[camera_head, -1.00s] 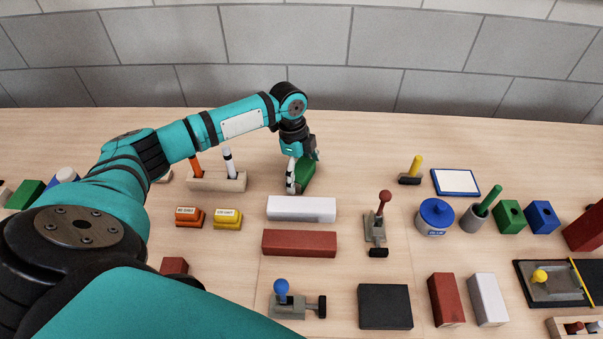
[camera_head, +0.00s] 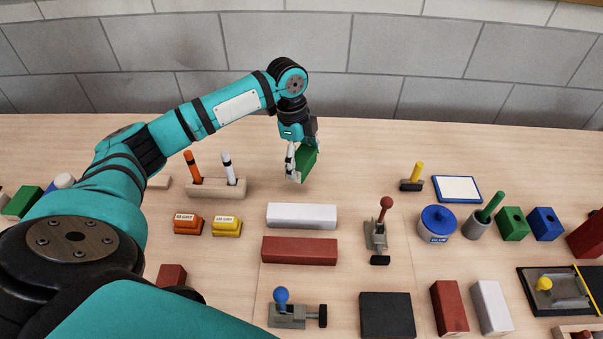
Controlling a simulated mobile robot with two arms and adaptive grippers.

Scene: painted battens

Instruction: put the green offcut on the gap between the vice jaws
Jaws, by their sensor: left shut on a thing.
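The green offcut (camera_head: 308,164) is a green block in the camera_head view, held above the table behind the white batten. My left gripper (camera_head: 299,161) is shut on it and hides part of it. The offcut hangs tilted and looks clear of the table. I cannot tell for sure which thing is the vice. Small grey clamp-like tools stand nearby, one with a red knob (camera_head: 377,232) and one with a blue knob (camera_head: 287,314). My right gripper is not in view.
A white batten (camera_head: 301,215) and a red batten (camera_head: 299,251) lie in front of the offcut. A wooden pen holder (camera_head: 215,188) stands to the left. A blue-lidded jar (camera_head: 438,225) and green and blue blocks stand to the right. The table behind the battens is mostly clear.

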